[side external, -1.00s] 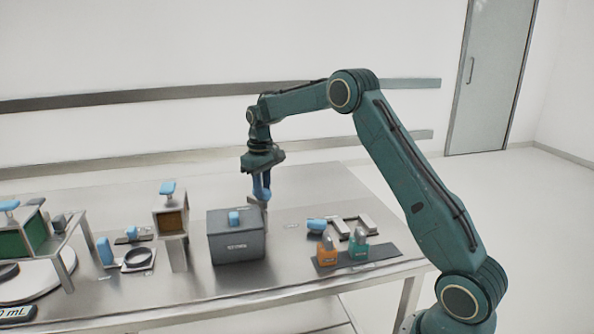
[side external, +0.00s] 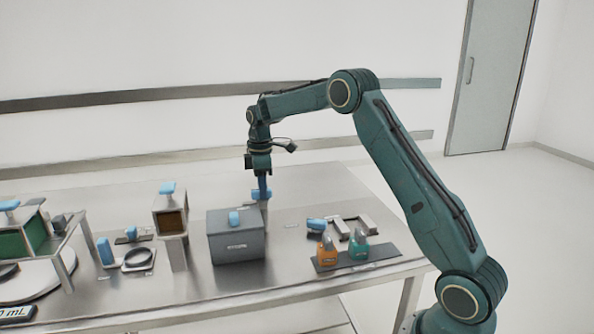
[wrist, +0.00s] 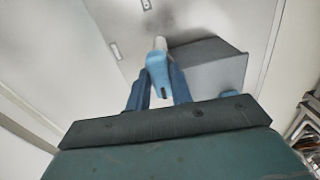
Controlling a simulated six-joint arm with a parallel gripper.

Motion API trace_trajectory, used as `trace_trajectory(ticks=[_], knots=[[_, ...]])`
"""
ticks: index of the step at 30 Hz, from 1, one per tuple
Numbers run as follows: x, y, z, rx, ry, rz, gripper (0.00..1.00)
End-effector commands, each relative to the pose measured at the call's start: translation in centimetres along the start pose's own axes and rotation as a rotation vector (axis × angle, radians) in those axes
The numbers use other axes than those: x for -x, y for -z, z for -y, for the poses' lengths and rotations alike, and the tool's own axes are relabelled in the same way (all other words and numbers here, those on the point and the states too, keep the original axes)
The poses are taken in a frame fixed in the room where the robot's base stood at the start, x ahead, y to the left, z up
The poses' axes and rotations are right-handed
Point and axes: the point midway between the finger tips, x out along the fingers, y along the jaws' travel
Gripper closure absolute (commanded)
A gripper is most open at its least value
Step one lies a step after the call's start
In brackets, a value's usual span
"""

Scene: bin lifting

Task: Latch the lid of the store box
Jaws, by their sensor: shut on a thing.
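The grey store box (side external: 237,248) stands on the metal table, its lid down and a blue knob (side external: 234,218) on top. My gripper (side external: 262,188) points down just behind the box's right side. It is shut on a blue handle (side external: 256,194), which also shows between the fingers in the wrist view (wrist: 157,72). A pale rounded end (wrist: 160,43) sticks out past the handle, close to the box (wrist: 213,73). Whether the handle is joined to the box cannot be told. The box's far side is hidden in the side view.
An orange padlock (side external: 327,252) and a teal padlock (side external: 358,245) lie on a dark mat at the right, near a blue-ended bracket (side external: 317,225). A metal stand (side external: 172,225) is close on the box's left. The table behind the box is clear.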

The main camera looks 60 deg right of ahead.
Motion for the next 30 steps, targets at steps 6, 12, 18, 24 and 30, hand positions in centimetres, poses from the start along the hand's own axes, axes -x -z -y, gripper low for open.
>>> trace_trajectory(ticks=[6, 12, 18, 24, 30], knots=[[0.18, 0.05, -0.05, 0.056, -0.004, -0.002, 1.00], [0.19, 0.06, -0.05, 0.067, -0.004, -0.002, 1.00], [0.19, 0.06, -0.05, 0.066, -0.004, -0.003, 1.00], [0.13, 0.05, -0.04, 0.065, -0.003, -0.002, 0.56], [0.07, 0.03, -0.02, 0.063, -0.001, -0.001, 0.56]])
